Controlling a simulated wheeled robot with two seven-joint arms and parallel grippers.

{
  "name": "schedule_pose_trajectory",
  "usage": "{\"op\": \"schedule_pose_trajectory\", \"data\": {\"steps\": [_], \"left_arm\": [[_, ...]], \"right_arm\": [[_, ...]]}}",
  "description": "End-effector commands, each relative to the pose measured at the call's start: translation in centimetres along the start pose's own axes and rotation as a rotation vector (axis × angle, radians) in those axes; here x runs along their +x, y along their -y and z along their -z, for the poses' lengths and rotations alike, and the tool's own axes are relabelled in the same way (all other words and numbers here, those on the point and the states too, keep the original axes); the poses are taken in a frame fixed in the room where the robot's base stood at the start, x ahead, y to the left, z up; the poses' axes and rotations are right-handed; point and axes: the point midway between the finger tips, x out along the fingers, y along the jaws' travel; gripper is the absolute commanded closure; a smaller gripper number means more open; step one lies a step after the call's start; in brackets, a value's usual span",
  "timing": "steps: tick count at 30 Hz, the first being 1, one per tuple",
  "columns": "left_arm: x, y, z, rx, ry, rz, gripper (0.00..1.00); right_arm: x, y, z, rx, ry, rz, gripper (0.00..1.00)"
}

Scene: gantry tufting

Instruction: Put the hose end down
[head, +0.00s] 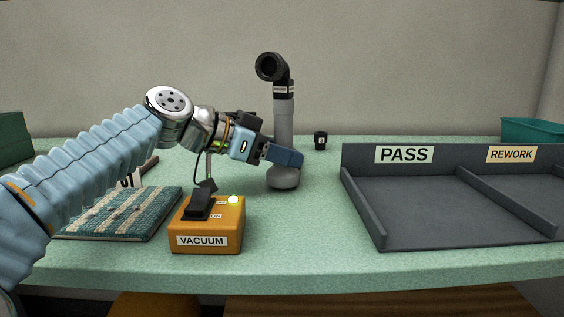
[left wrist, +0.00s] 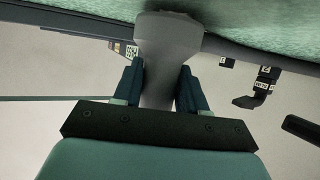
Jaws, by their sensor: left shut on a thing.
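The hose end is a grey upright tube (head: 284,125) with a rounded foot. It stands near the middle of the table (head: 300,240), below a black elbow (head: 271,67) with a small label. My left gripper (head: 287,157) reaches it from the left and is shut on its lower part, just above the foot. In the left wrist view the grey tube (left wrist: 165,60) sits between the two dark fingers (left wrist: 157,92). The foot is at or very near the table top; I cannot tell whether it touches. My right gripper is not in view.
An orange VACUUM box (head: 203,240) with a black switch and lit lamp stands in front. A striped teal tufted piece (head: 120,212) lies left. A dark tray marked PASS (head: 404,154) and REWORK (head: 511,154) fills the right.

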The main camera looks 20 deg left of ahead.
Motion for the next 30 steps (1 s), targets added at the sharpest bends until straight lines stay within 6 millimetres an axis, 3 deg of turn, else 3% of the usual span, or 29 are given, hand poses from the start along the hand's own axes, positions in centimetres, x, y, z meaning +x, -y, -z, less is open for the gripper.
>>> {"op": "schedule_pose_trajectory", "data": {"steps": [13, 14, 18, 30], "left_arm": [[0.39, -0.03, -0.98, 0.001, -0.003, 0.001, 1.0], [0.41, -0.02, -1.01, 0.0, -0.001, 0.001, 0.57], [0.36, -0.02, -0.89, 0.0, -0.001, 0.0, 0.36], [0.0, -0.01, -0.44, 0.0, -0.002, 0.001, 0.33]], "right_arm": [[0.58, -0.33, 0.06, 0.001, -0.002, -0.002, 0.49], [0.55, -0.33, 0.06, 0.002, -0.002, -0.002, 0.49], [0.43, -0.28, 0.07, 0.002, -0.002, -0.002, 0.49], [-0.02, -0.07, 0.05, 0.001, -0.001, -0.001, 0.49]]}}
